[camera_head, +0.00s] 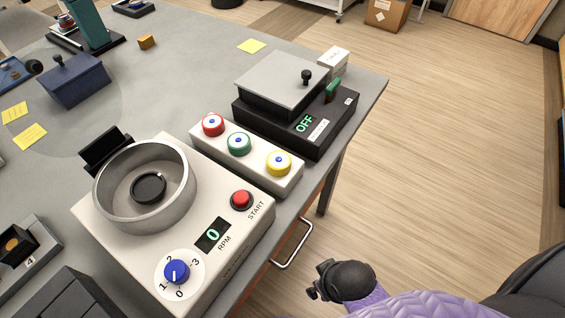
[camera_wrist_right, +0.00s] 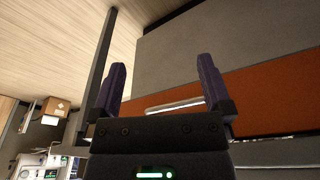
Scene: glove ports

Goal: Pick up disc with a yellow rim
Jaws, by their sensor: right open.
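The disc with a yellow rim (camera_head: 279,162) has a pale centre with a small blue spot. It sits at the right end of a long white block (camera_head: 245,176) on the grey table, in the head view. A green-rimmed disc (camera_head: 238,143) and a red-rimmed disc (camera_head: 213,124) sit on the same block to its left. My right gripper (camera_head: 316,284) is off the table's front edge, low and apart from the disc. In the right wrist view its two purple fingers (camera_wrist_right: 160,88) are spread with nothing between them. My left gripper is not in view.
A white machine with a round metal bowl (camera_head: 176,211) and a START button stands in front of the block. A black device reading OFF, with a grey lid (camera_head: 281,82), stands behind it. A metal handle (camera_head: 293,246) juts from the table's front. Floor at right is clear.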

